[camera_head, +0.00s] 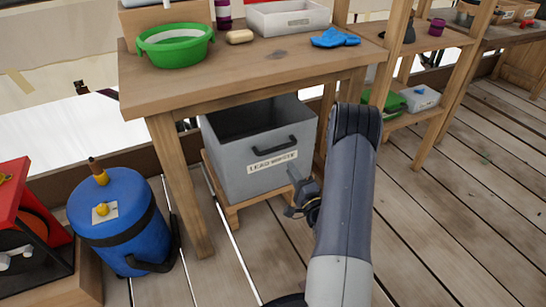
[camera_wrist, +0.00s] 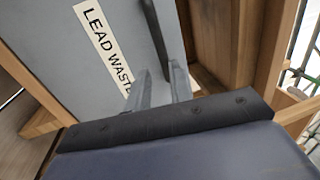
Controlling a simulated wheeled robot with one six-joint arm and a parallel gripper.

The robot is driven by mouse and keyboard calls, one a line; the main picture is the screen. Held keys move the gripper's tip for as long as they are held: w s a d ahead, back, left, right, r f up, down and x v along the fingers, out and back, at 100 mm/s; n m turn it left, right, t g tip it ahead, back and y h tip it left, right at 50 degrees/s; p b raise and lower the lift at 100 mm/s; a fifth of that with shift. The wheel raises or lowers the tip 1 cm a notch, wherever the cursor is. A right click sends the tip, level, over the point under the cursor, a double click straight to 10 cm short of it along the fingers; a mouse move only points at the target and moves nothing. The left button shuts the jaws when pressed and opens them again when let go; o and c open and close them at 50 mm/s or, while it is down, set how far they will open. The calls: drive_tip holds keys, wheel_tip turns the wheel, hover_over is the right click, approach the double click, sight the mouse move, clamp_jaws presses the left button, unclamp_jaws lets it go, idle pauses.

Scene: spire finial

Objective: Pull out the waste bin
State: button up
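The waste bin (camera_head: 228,172) is a grey open-topped box labelled "LEAD WASTE", under the wooden table on a low wooden stand. Its black bar handle (camera_head: 273,153) is on the front face above the label; in the wrist view the bin (camera_wrist: 60,45) fills the upper left and the handle (camera_wrist: 154,32) runs down toward my fingers. My gripper (camera_head: 296,177) is in front of the bin's right side, below and right of the handle. In the wrist view my gripper (camera_wrist: 161,78) is open, with a gap between its fingers. I cannot tell whether either finger touches the handle.
The wooden table (camera_head: 235,70) stands above the bin, its front leg (camera_head: 180,185) left of it. A blue canister (camera_head: 118,215) stands at left. A green bowl (camera_head: 174,45), a white tray (camera_head: 287,18) and blue gloves (camera_head: 334,38) lie on top. The plank floor (camera_head: 450,220) is clear at right.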

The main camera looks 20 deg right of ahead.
sight(278, 147)
drive_tip(key=w, duration=0.3)
drive_tip(key=w+r+b, duration=0.1)
drive_tip(key=w, duration=0.3)
drive_tip(key=w+r, duration=0.1)
drive_tip(key=w, duration=0.2)
drive_tip(key=shift+w+a+b, duration=0.2)
drive_tip(key=shift+w+b, duration=0.05)
drive_tip(key=shift+b, duration=0.15)
drive_tip(key=shift+c, duration=0.5)
clamp_jaws()
